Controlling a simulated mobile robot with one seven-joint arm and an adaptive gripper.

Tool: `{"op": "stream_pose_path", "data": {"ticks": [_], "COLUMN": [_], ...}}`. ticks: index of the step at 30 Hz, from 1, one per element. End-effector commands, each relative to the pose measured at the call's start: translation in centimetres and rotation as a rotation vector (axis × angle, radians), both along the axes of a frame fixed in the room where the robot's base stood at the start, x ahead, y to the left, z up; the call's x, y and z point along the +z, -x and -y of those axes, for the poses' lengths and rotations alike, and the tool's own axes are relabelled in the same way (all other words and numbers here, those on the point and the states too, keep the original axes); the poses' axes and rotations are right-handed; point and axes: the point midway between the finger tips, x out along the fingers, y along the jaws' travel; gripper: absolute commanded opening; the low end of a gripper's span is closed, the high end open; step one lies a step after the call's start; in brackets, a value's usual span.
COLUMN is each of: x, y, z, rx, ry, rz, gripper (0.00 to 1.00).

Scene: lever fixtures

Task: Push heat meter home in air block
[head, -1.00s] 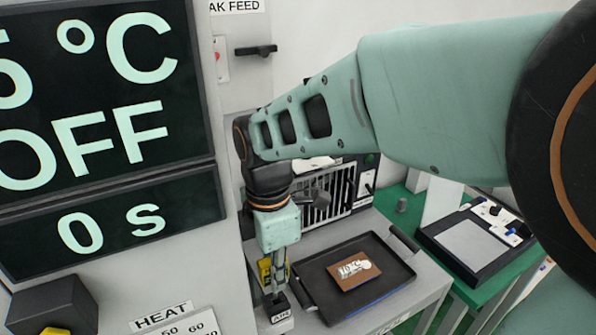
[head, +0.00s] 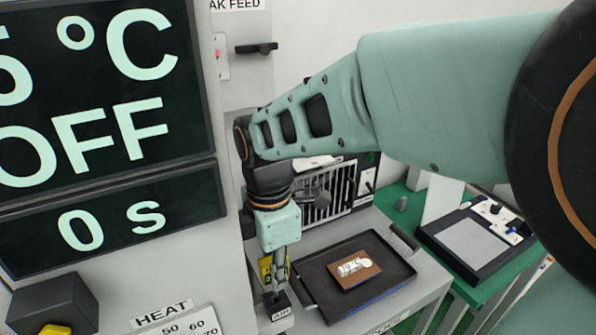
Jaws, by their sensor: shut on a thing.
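The air block (head: 279,308) is a small dark block with a white label, low in the head view beside the black tray. The yellow heat meter (head: 265,269) shows just above it, partly hidden by my gripper. My gripper (head: 276,292) points straight down over the block, its fingers close together and shut on the meter. The meter's lower end is hidden, so I cannot tell how deep it sits in the block.
A black tray (head: 316,289) holding a brown plate (head: 354,272) lies right of my gripper. A large display panel (head: 100,110) stands close on the left. A black-framed device (head: 475,245) sits on the green table at right.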

Motion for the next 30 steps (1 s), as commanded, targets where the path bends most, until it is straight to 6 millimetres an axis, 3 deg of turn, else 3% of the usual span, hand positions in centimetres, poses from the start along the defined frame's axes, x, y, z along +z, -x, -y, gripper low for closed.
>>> {"op": "stream_pose_path", "data": {"ticks": [30], "x": [-2.7], "y": [0.0], "z": [0.0], "rx": [0.000], "ry": [0.001], "rz": [-0.001], "gripper": [0.00]}}
